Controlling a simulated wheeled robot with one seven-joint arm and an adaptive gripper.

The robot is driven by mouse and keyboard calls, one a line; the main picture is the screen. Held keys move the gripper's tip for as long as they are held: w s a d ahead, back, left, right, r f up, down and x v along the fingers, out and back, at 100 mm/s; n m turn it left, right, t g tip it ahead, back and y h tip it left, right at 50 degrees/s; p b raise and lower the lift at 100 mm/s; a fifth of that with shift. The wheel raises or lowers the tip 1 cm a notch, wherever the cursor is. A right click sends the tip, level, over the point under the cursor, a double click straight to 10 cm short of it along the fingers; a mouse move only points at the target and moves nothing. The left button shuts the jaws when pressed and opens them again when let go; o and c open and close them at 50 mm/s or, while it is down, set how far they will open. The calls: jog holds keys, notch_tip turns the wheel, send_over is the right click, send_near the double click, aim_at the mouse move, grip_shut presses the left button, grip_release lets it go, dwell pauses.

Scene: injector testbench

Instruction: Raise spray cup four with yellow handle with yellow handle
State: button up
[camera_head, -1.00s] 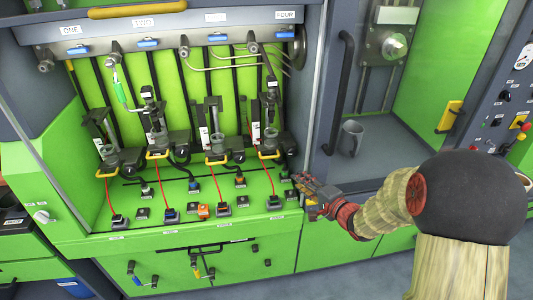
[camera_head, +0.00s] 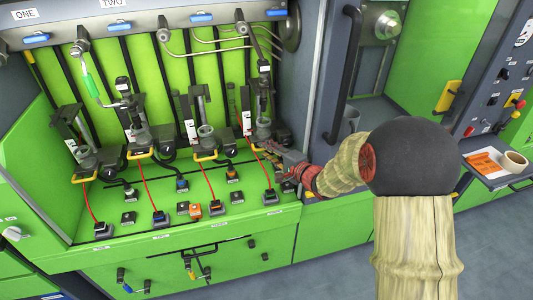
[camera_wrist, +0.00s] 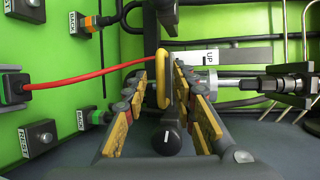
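Spray cup four is at the rightmost station of the green bench; its tall black holder (camera_head: 263,88) shows in the head view. In the wrist view the yellow handle (camera_wrist: 162,84) stands between the two yellow-padded fingers of my gripper (camera_wrist: 163,75). The fingers are apart, with a gap visible on both sides of the handle. A black round knob (camera_wrist: 167,139) shows nearer the wrist, between the fingers. A white label reading UP (camera_wrist: 206,57) is beyond the right finger.
Three similar stations with yellow handles stand to the left, one with a handle (camera_head: 205,155). A red cable (camera_wrist: 85,77) runs close left of my fingers. A vertical black door handle (camera_head: 344,70) stands right of the station.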

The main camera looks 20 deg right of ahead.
jog(key=shift+w+a, duration=0.1)
jog(key=shift+w, duration=0.2)
jog(key=shift+c, duration=0.4)
grip_shut()
dwell(0.4)
